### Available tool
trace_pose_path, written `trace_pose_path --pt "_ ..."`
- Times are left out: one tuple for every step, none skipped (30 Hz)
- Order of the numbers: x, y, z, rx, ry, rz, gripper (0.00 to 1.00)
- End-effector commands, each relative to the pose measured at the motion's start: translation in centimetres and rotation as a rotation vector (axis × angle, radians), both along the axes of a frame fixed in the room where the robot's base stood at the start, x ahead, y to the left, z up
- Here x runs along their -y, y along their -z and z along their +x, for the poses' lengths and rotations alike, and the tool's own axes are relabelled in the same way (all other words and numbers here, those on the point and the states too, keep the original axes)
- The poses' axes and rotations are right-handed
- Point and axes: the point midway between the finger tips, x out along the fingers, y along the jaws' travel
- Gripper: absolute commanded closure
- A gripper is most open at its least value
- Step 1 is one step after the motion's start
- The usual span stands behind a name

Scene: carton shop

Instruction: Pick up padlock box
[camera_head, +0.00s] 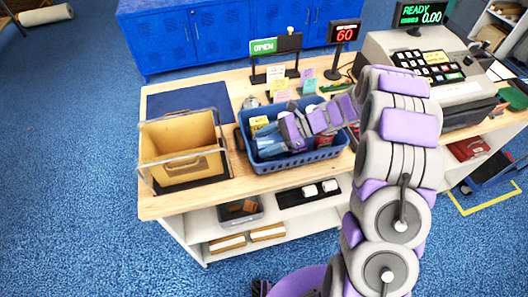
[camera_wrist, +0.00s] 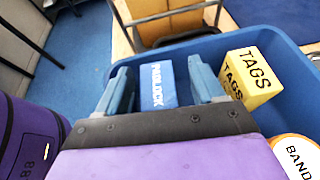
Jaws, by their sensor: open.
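The padlock box (camera_wrist: 158,85) is a small blue box with white lettering, standing in the blue basket (camera_wrist: 285,70) in the wrist view. My gripper (camera_wrist: 160,82) is open, with one finger on each side of the padlock box; I cannot tell whether the fingers touch it. The gripper body hides the near part of the box. In the head view my gripper (camera_head: 268,140) reaches down into the blue basket (camera_head: 300,160) on the counter, and the padlock box is hard to make out there.
A tan bin (camera_head: 180,145) sits left of the basket. A cash register (camera_head: 430,65) and signs stand on the counter (camera_head: 225,185).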

Motion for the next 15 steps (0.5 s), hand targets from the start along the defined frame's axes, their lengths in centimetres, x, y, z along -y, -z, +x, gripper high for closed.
trace_pose_path --pt "-0.5 0.7 -0.3 -0.001 -0.002 0.000 0.32" --pt "-0.8 0.8 -0.3 -0.001 -0.002 0.001 0.32" --pt "-1.2 0.9 -0.4 0.000 -0.001 0.001 0.32" --pt "-1.4 1.0 -0.4 0.001 -0.002 0.002 0.32" --pt "-1.5 1.1 -0.4 0.001 -0.002 0.003 0.32" --pt "-1.7 1.1 -0.5 0.002 -0.001 0.004 0.32" --pt "-1.8 1.1 -0.5 0.002 0.000 0.005 0.32" --pt "-1.8 1.1 -0.5 0.002 0.000 0.005 0.32" --pt "-1.9 1.1 -0.5 0.003 0.001 0.006 0.32" --pt "-1.9 1.1 -0.5 0.002 0.001 0.005 0.32" --pt "-2.0 1.1 -0.5 0.002 0.001 0.005 0.32" --pt "-2.1 1.1 -0.5 0.002 0.000 0.003 0.32" --pt "-2.2 1.1 -0.5 0.002 0.000 0.003 0.32" --pt "-2.3 1.1 -0.5 0.002 0.000 0.002 0.32" --pt "-2.3 1.1 -0.5 0.002 0.000 0.002 0.34"
